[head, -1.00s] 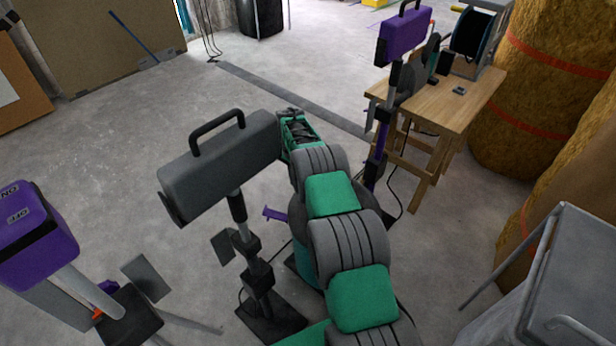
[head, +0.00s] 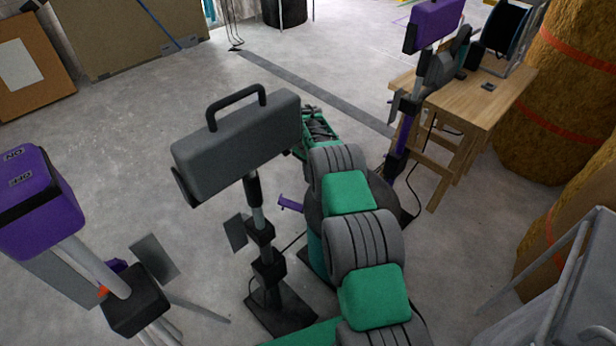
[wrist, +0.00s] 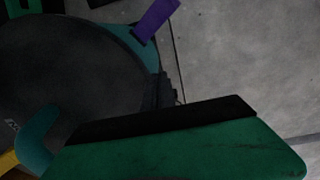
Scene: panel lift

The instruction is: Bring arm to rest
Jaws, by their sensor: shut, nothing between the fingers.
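My arm, green with grey ribbed joints, runs up the middle of the head view from the bottom edge. It is folded low beside a grey lamp on a stand. My gripper (head: 320,130) is the dark end piece on the green last link, just right of the lamp head. It is shut and empty, held clear of the tables. The lamp head hides part of the link, and the fingertips are too small to make out.
The grey lamp (head: 240,140) stands close to my arm's left. A purple lamp (head: 40,205) is at far left. Another purple lamp (head: 433,25) stands by a wooden table (head: 470,110). Straw-coloured bales (head: 560,110) and a grey metal frame (head: 560,290) line the right.

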